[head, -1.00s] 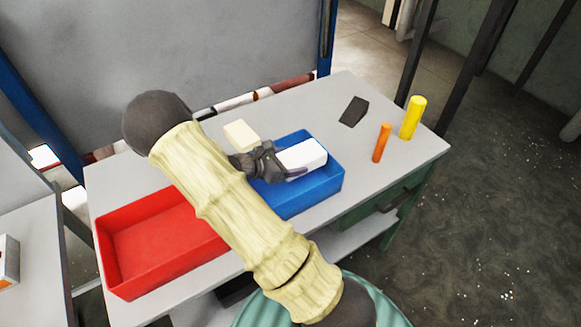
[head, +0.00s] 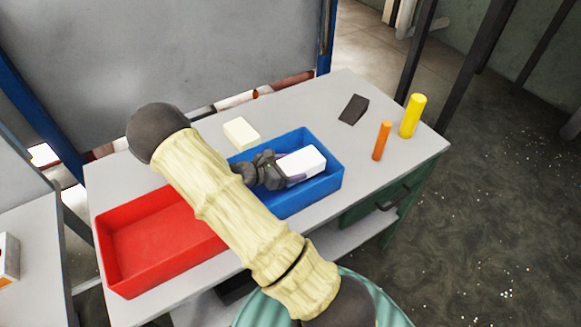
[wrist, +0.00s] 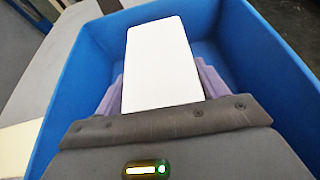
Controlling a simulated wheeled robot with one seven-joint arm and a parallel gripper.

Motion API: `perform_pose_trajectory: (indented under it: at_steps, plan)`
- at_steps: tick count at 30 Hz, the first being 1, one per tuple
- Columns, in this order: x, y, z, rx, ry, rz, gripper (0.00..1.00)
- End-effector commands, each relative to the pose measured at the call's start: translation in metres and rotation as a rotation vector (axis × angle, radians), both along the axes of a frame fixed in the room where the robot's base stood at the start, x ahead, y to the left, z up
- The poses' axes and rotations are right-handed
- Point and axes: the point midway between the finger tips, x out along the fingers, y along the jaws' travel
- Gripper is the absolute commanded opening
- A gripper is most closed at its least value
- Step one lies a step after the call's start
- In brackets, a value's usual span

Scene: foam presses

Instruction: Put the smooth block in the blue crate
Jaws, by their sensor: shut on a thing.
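A smooth white block (head: 301,162) is held in my gripper (head: 291,172), which is shut on it. In the wrist view the block (wrist: 160,62) sits between the two purple fingers of my gripper (wrist: 160,85). The blue crate (head: 325,188) lies below and around the block. In the wrist view the blue crate's walls (wrist: 262,60) rise on both sides and at the far end. The block appears within the crate's opening. I cannot tell whether it touches the crate floor. My arm hides the crate's left part in the head view.
A red crate (head: 150,240) stands to the left. A cream block (head: 241,133) lies behind the blue crate.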

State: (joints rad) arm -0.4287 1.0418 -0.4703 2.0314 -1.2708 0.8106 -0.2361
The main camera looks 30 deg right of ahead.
Motion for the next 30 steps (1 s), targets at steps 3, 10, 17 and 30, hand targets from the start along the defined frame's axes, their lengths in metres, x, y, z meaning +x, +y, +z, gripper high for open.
perform_pose_trajectory:
  at_steps: [3, 10, 17, 30]
  plan:
    - [-0.001, 0.0, -0.004, 0.0, 0.006, 0.0, 0.5]
    - [-0.002, 0.0, -0.005, 0.001, 0.009, 0.001, 0.94]
    - [-0.003, 0.001, -0.004, 0.001, 0.012, 0.001, 0.94]
    - [-0.002, 0.049, 0.026, 0.003, 0.004, 0.005, 0.94]
